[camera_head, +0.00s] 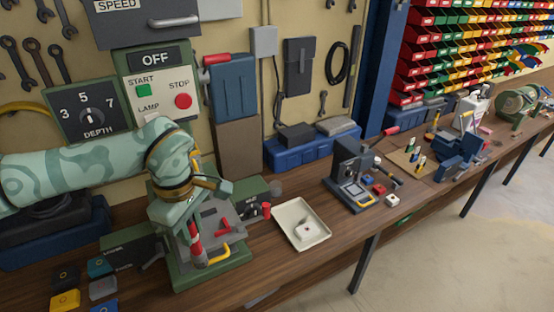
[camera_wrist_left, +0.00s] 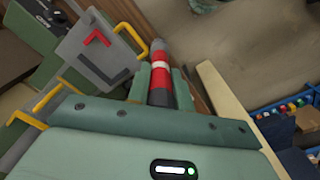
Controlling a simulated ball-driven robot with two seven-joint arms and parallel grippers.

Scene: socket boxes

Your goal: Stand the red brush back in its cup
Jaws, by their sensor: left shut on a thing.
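My left gripper (camera_head: 193,230) is over the grey-topped green machine on the bench, pointing down. It is shut on the red brush, whose red shaft (camera_head: 196,246) shows below my wrist in the head view. In the left wrist view the brush (camera_wrist_left: 160,83) lies between the two green fingers (camera_wrist_left: 159,88). It is red with a white band and a dark grey end that points away from my wrist. I cannot pick out the brush's cup for certain in either view. My right gripper is not in view.
The green machine (camera_head: 215,262) has a red lever and yellow handles close to my left gripper. Coloured blocks (camera_head: 68,275) lie at the front left. Further right are a dark device (camera_head: 352,165) and blue bins.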

